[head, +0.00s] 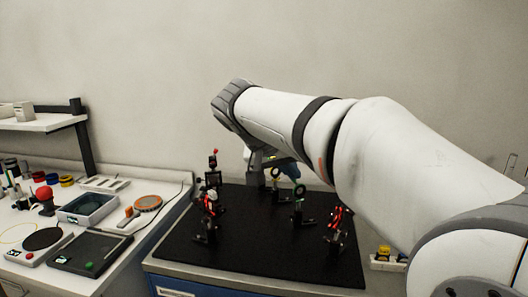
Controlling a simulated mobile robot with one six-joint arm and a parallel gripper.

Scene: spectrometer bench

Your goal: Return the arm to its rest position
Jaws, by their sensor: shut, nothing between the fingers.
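My white and grey arm (300,125) reaches from the lower right across to the upper middle of the head view. My gripper (257,162) shows only in part below the arm's far end, over the back of the black breadboard (235,258). It is shut and holds nothing. Several small dark optical mounts with red and green parts stand on the breadboard, such as one at the front right (338,225) and one at the left (207,215). The arm hides part of the board's back right.
A white bench (100,280) at the left carries a dark-screened device (90,252), a blue-grey tray (88,208), an orange-rimmed disc (148,203) and a red knob (45,194). A wall shelf (40,122) hangs above it. The wall behind is bare.

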